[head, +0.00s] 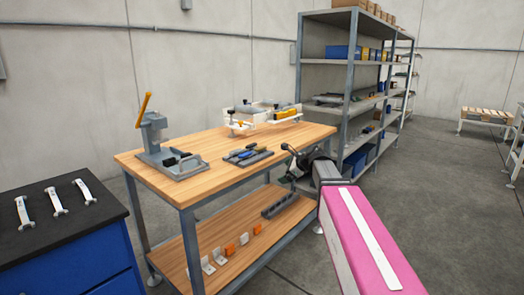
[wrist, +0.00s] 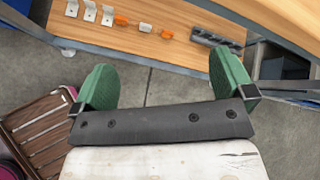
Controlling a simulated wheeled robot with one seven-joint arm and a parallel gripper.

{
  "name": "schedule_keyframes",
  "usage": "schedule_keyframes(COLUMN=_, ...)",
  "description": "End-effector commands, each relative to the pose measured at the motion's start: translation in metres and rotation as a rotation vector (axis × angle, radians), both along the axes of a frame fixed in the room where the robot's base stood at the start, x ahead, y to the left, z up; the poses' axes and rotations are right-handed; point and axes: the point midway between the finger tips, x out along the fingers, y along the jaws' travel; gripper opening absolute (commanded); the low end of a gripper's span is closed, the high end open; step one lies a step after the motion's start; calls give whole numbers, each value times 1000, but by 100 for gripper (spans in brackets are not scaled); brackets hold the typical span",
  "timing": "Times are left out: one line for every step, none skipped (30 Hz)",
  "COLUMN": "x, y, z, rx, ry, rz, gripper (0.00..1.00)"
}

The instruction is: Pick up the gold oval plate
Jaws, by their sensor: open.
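My gripper (wrist: 164,80) is open, its two green finger pads wide apart with nothing between them in the wrist view. In the head view my gripper (head: 290,166) is beside the right end of the wooden workbench (head: 225,150), between the top and the lower shelf. I cannot clearly make out a gold oval plate in either view. A yellow-orange piece (head: 285,114) sits on a white fixture at the back of the bench.
The lower shelf (head: 225,262) holds white brackets, orange pieces and a grey slotted block (head: 280,203). A press with an orange lever (head: 147,104) stands on the bench's left. A blue cabinet (head: 70,250) is at left, a tall rack (head: 345,60) behind. Floor at right is clear.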

Motion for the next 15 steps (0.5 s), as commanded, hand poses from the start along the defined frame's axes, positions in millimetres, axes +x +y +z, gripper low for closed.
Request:
schedule_keyframes(x=15, y=7, z=26, rx=94, ry=27, rz=-57, gripper=100)
schedule_keyframes(x=20, y=10, z=38, rx=150, ry=48, rz=-90, gripper=100)
schedule_keyframes(x=26, y=14, z=54, rx=217, ry=73, rz=-128, gripper=100)
schedule_keyframes(x=30, y=17, z=64, rx=262, ry=92, rz=-151, gripper=100)
schedule_keyframes(x=33, y=19, z=74, rx=306, ry=110, rz=-172, gripper=100)
schedule_keyframes(x=37, y=22, z=85, rx=354, ry=131, rz=-195, gripper=100)
schedule_keyframes(x=39, y=23, z=92, rx=384, ry=146, rz=-209, gripper=100)
schedule_keyframes(x=40, y=24, z=98, rx=411, ry=158, rz=-221, gripper=100)
schedule_keyframes(x=42, y=26, z=105, rx=440, ry=171, rz=-234, gripper=100)
schedule_keyframes(x=43, y=26, z=108, rx=456, ry=180, rz=-242, gripper=100)
schedule_keyframes(x=44, y=28, z=111, rx=469, ry=185, rz=-246, gripper=100)
schedule_keyframes(x=45, y=29, z=113, rx=481, ry=193, rz=-251, gripper=100)
schedule_keyframes(x=47, y=30, z=113, rx=486, ry=196, rz=-252, gripper=100)
schedule_keyframes(x=48, y=32, z=113, rx=488, ry=197, rz=-254, gripper=100)
schedule_keyframes(x=50, y=35, z=111, rx=489, ry=199, rz=-254, gripper=100)
